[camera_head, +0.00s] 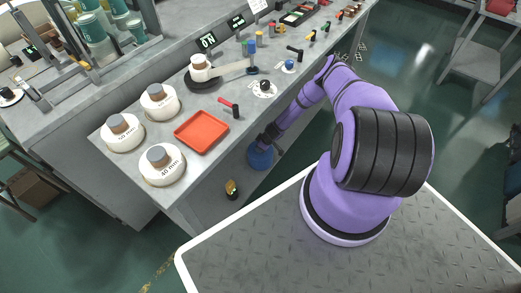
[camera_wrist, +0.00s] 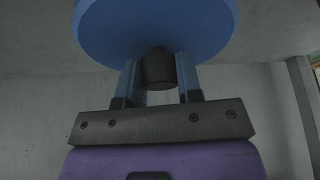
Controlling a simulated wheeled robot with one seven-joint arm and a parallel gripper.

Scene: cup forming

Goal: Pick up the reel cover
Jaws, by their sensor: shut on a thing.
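A round blue disc, which I take to be the reel cover (camera_wrist: 155,25), fills the top of the wrist view. A dark round knob (camera_wrist: 158,70) sticks out from its middle toward my gripper (camera_wrist: 160,82). The two blue fingers stand on either side of the knob and are shut on it. In the head view the blue cover (camera_head: 260,157) shows at the end of my purple arm, beside the front of the bench and below its top. My gripper (camera_head: 268,138) is small and partly hidden there.
The grey bench (camera_head: 185,185) carries a red tray (camera_head: 202,131), several white reels such as one marked 40 mm (camera_head: 163,170), and a red-handled tool (camera_head: 230,106). The bench's front edge is close to my arm.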

